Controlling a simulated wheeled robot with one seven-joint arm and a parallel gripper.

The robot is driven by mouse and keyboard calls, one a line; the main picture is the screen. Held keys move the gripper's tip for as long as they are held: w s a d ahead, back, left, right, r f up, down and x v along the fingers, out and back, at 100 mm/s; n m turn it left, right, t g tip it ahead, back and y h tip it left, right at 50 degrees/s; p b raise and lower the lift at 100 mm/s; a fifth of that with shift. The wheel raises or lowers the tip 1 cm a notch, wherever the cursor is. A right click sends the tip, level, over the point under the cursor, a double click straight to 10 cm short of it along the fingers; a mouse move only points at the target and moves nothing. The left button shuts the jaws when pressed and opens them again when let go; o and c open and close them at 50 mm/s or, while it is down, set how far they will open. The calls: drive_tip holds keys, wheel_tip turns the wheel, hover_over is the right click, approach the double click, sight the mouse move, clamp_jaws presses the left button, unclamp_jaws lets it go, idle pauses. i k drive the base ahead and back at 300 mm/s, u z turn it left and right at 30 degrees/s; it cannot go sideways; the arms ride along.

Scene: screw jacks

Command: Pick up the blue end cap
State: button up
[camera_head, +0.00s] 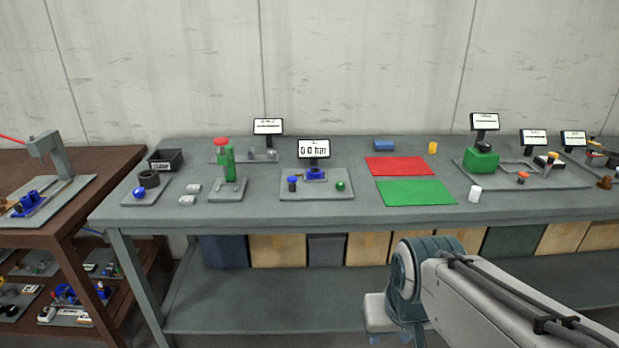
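I cannot tell for certain which blue part is the end cap. A small round blue piece (139,192) lies on a grey plate at the left end of the bench, in front of a dark ring (149,179). A blue-topped dark piece (293,183) stands on the middle plate, left of a blue fixture (316,174). A blue block (383,145) lies at the back of the bench. My arm shows at the lower right, in front of the bench and apart from these pieces. My gripper is not visible.
Red (400,166) and green (415,192) mats lie right of centre, with a white cylinder (475,194) and a yellow one (432,148) nearby. A green screw jack (226,164) stands upright left of centre. A brown table (62,232) stands at the left.

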sight(310, 175)
drive_tip(key=u, duration=0.9)
drive_tip(key=i, duration=1.9)
drive_tip(key=z, duration=1)
